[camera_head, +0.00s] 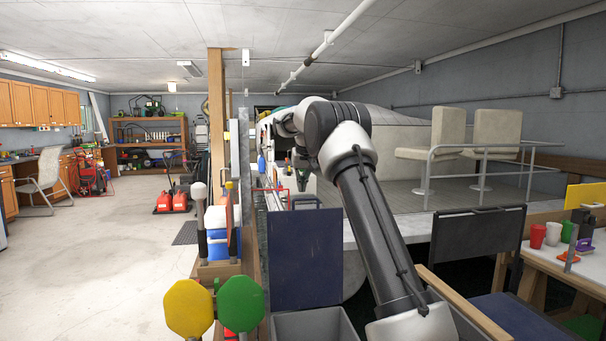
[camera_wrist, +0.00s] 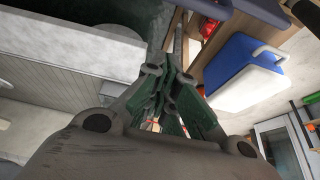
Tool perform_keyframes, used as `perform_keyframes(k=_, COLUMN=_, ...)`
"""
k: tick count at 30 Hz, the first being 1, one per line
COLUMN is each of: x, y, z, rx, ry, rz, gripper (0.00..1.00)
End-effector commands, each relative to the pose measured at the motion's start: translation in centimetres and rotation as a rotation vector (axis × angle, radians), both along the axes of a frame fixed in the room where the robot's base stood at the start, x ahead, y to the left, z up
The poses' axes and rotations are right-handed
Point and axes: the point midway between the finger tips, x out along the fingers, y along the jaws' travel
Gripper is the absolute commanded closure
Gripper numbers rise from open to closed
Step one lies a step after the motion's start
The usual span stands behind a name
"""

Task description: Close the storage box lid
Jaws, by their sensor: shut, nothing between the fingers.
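A grey open storage box (camera_head: 315,325) stands at the bottom middle of the head view, cut off by the frame edge. Its dark blue lid (camera_head: 305,260) stands upright at the back of the box, so the box is open. My gripper (camera_head: 302,168) is beyond and above the lid, small and partly hidden by my arm in the head view. In the wrist view my gripper (camera_wrist: 174,78) has its fingers together with nothing held. I cannot make out the box in the wrist view for certain.
A blue and white cooler (camera_wrist: 240,72) lies right of the fingers in the wrist view. Yellow and green octagonal paddles (camera_head: 240,303) stand left of the box. A boat with seats (camera_head: 440,135) fills the back right. The floor at left (camera_head: 100,250) is clear.

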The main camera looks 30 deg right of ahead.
Motion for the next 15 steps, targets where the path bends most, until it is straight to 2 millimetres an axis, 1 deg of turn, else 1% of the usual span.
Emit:
perform_keyframes(k=1, x=0.4, y=-0.1, z=-1.1, rx=0.001, ry=0.003, rz=0.0, gripper=1.0)
perform_keyframes(k=3, x=0.5, y=-0.1, z=-1.8, rx=0.0, ry=0.0, rz=0.0, gripper=1.0)
perform_keyframes(k=6, x=-1.1, y=0.3, z=-1.7, rx=-0.001, ry=-0.001, rz=0.001, gripper=1.0)
perform_keyframes(k=9, x=-2.1, y=0.6, z=-1.9, rx=0.0, ry=0.0, rz=0.001, gripper=1.0)
perform_keyframes(k=15, x=-3.1, y=0.9, z=-2.0, rx=0.0, ry=0.0, rz=0.001, gripper=1.0)
